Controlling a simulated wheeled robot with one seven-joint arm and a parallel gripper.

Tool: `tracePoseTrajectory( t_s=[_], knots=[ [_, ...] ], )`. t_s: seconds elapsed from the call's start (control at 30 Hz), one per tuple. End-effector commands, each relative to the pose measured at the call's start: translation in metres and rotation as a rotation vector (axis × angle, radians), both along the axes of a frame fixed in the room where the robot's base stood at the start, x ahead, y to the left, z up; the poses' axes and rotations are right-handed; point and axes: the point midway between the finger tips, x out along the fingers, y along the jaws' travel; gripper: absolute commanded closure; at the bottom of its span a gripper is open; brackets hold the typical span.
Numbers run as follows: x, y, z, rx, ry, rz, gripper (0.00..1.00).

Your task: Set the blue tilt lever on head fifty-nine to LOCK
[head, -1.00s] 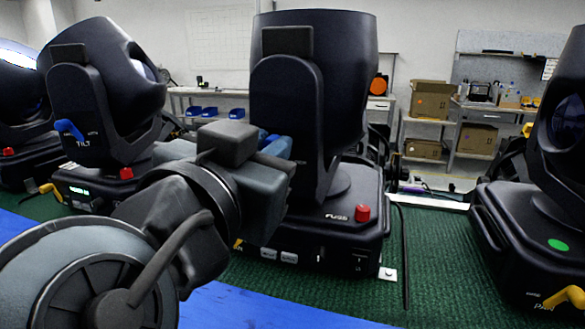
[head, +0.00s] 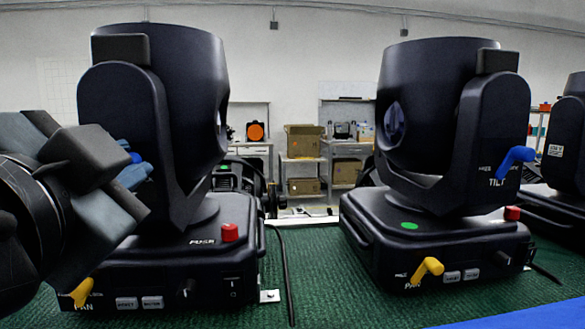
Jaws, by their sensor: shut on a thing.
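A black moving head (head: 150,120) stands at the left, its lamp body upright on a yoke and base. My gripper (head: 132,165) is at its yoke arm, shut on a blue tilt lever (head: 136,158). The fingers hide most of that lever and its markings, so its setting cannot be read. A second head (head: 440,110) stands at the right with a free blue tilt lever (head: 514,160) above the word TILT. No head number is readable in either view.
The left base has a yellow pan lever (head: 80,292) and a red fuse cap (head: 230,232). The right base has a yellow pan lever (head: 427,270) and a green dot (head: 409,226). A black cable (head: 285,270) lies on green matting between them. Another head (head: 567,150) stands far right.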

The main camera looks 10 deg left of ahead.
Motion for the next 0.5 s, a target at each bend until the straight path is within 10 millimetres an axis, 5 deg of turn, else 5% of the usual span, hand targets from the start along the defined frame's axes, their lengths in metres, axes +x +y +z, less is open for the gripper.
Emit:
tracePoseTrajectory(
  t_s=[0.47,0.5],
  knots=[
    [0.0008,-0.0016,0.0006,0.015,0.002,-0.003,1.00],
    [0.0009,-0.0016,0.0006,0.015,0.002,-0.003,0.79]
  ],
)
